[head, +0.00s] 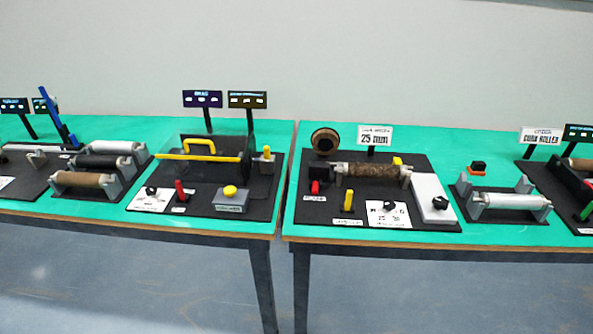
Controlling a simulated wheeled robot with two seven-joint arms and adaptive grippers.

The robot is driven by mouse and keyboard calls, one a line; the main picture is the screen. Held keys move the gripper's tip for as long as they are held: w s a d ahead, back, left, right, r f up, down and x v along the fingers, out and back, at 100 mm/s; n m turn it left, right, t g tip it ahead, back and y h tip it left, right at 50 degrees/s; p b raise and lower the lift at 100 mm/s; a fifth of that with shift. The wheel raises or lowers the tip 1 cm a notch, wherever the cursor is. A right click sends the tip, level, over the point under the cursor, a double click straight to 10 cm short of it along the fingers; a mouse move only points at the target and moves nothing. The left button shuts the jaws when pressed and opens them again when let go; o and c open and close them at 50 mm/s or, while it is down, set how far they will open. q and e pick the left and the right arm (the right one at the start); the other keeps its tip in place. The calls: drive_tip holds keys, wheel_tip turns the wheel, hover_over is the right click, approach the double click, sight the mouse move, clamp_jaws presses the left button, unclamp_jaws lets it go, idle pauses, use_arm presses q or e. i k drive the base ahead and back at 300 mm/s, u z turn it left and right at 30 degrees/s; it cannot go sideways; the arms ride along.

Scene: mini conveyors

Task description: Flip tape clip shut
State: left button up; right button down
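No part labelled as a tape clip can be picked out for certain at this size. On the right table, a black board (345,215) carries a brown roller (370,170), with a brown tape-like roll (325,141) upright at its back left corner. Small parts on this board include a yellow block (398,161) by the roller's right end, an upright yellow lever (348,200) in front and a red piece (315,187) at left. Which one is the clip, and whether it is open, I cannot tell. Neither of my grippers shows in the head view.
Two green-topped tables (150,147) (450,145) stand side by side with a narrow gap. A station with a yellow handle (200,145) and yellow button (230,191) is on the left table. A white roller (508,200) stands at right. The floor in front is clear.

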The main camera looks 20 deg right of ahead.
sight(350, 193)
drive_tip(key=u, duration=0.2)
drive_tip(key=i, duration=1.25)
drive_tip(key=z, duration=0.45)
